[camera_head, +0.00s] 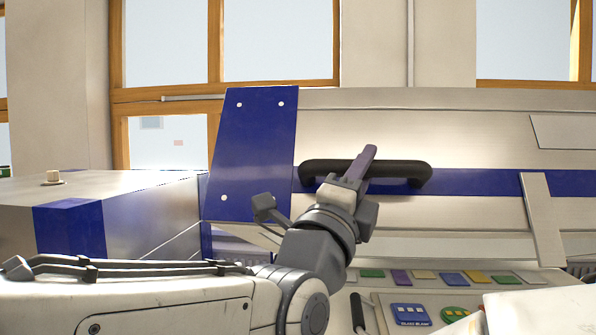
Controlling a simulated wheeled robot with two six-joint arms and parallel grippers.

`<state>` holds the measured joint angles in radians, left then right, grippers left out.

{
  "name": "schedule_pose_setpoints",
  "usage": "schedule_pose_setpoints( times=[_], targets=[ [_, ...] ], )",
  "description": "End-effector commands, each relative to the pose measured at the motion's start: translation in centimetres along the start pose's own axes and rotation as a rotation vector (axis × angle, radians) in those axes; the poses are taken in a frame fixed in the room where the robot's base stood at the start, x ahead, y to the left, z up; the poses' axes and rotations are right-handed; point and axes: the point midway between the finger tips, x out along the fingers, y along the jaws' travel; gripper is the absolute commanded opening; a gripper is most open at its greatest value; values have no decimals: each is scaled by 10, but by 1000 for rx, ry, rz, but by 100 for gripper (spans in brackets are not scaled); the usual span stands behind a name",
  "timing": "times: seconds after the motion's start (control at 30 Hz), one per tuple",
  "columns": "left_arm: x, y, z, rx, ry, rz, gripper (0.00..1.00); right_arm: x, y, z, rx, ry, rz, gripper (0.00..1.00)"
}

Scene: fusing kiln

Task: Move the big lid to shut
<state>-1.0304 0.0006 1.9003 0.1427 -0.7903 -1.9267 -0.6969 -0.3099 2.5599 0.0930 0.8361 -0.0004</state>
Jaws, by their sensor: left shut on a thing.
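The big lid (450,143) is a broad metal panel with blue bands, raised at a slant and facing me in the head view. A black bar handle (400,169) runs across its blue stripe. My left arm comes in from the lower left and covers part of the lid's lower left edge. My right gripper does not show.
Several coloured glass pieces (453,279) lie in a row below the lid's lower edge, with patterned tiles (410,314) nearer me. Windows are behind.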

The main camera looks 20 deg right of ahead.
Motion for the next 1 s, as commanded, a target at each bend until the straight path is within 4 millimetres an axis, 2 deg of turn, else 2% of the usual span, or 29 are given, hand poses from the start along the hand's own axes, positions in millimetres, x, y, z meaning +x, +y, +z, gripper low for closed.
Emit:
schedule_pose_setpoints(
  times=[0.37,0.4,0.47,0.8,1.0],
  targets=[
    [0,1,-3,2,4,0,0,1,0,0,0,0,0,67],
    [0,1,-2,1,4,0,40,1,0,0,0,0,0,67],
    [0,1,-2,1,4,-1,62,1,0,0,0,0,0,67],
    [-1,1,-2,0,2,-2,62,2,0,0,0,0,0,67],
    [-24,4,-3,-1,2,-4,62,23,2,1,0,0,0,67]
  ],
)
